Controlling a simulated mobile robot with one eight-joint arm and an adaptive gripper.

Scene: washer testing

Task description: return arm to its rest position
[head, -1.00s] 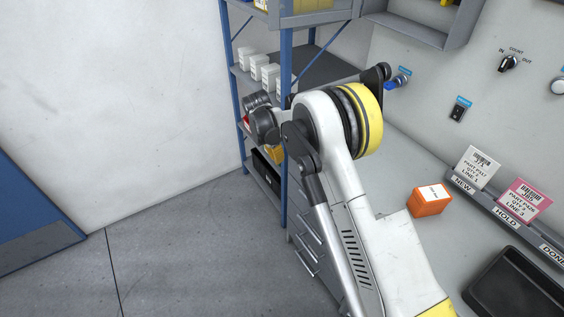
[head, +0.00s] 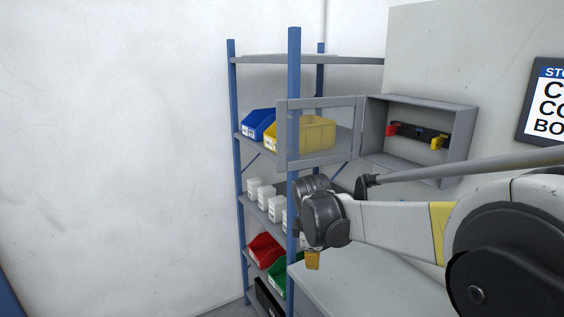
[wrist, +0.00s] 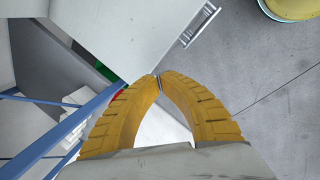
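My arm (head: 395,222) reaches in from the right of the head view, its forearm about level and its dark wrist (head: 325,220) in front of the shelf rack. My gripper (head: 312,260) shows there only as a small yellow piece under the wrist. In the wrist view, the two curved yellow fingers of my gripper (wrist: 158,80) meet at their tips. No object shows between them.
A blue-posted shelf rack (head: 294,120) stands close behind my wrist, with bins and white boxes. A wall cabinet (head: 468,140) has its door (head: 283,135) open beside the rack. A grey worktop (head: 350,285) lies below my arm. Open floor (wrist: 245,80) shows in the wrist view.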

